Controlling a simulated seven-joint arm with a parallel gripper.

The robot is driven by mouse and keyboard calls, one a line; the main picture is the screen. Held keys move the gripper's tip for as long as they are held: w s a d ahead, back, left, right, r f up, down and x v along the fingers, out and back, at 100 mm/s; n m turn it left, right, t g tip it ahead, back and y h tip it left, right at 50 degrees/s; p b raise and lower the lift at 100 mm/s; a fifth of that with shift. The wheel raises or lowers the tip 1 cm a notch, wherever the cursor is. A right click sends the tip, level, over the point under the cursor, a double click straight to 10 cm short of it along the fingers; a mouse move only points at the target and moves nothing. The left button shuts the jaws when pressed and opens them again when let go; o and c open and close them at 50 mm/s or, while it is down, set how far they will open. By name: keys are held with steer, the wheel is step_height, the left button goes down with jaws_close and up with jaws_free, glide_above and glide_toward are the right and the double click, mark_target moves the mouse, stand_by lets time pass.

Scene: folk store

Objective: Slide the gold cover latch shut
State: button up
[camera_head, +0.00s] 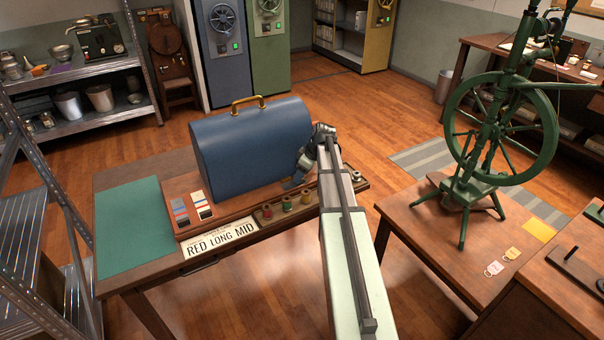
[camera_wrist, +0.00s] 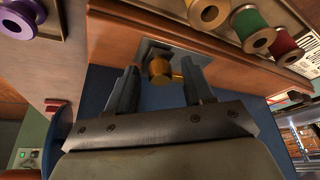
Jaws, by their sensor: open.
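The blue domed cover (camera_head: 245,150) with a gold top handle (camera_head: 247,100) stands closed on a wooden base on the table. In the wrist view, the gold latch (camera_wrist: 160,71) sits on a dark grey plate (camera_wrist: 150,48) at the seam between the blue cover and the wooden base. My gripper (camera_wrist: 160,76) is open, with one finger on each side of the latch. I cannot tell whether either finger touches it. In the head view, my gripper (camera_head: 292,183) is at the cover's lower right front, and the latch is not visible there.
A green mat (camera_head: 140,225) lies at the left. A green spinning wheel (camera_head: 500,140) stands on a table to the right.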

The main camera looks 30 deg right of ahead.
jaws_close()
stand_by(0.4)
